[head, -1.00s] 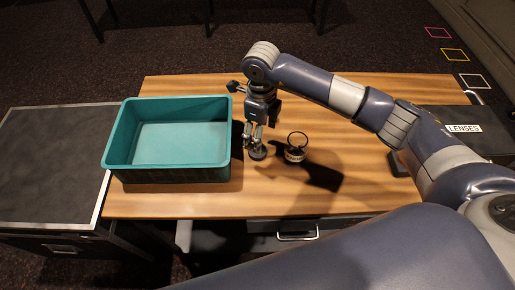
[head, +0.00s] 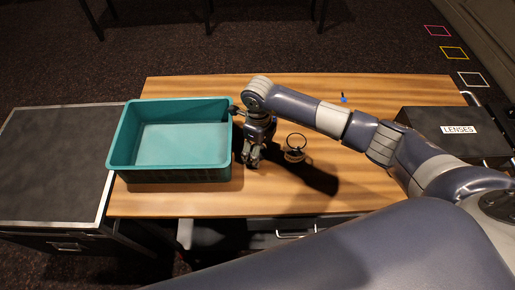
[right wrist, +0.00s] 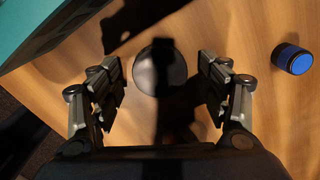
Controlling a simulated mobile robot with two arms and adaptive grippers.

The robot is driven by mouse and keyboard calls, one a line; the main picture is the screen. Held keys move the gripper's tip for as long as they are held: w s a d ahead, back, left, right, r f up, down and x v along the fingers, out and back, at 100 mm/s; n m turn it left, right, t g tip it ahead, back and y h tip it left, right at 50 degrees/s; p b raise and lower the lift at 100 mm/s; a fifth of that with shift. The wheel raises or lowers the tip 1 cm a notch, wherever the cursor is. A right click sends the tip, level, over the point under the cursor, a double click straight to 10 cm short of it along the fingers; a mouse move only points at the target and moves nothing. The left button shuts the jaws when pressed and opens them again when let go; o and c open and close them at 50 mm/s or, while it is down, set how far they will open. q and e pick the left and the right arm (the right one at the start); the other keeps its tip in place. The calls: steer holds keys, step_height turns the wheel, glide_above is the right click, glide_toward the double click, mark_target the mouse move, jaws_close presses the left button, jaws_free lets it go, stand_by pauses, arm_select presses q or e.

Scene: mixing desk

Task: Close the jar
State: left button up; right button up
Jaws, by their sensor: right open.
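The jar (head: 295,155) looks like a clear glass jar with a dark rim ring, standing upright and open on the wooden table just right of my right gripper. My left gripper is out of view.
A teal crate (head: 226,172) stands close left of my right gripper. A blue-topped cylinder (right wrist: 292,58) also shows at the back of the table (head: 343,98). A black LENSES case (head: 440,115) is at the right. The table's front right is largely clear.

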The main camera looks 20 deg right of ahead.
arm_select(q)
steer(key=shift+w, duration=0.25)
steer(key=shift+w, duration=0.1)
arm_select(e)
steer(key=c, duration=0.8)
steer(key=shift+o, duration=0.2)
arm_select(q)
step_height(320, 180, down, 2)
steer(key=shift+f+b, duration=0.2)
steer(key=shift+b, duration=1.05)
arm_select(e)
step_height(320, 180, up, 10)
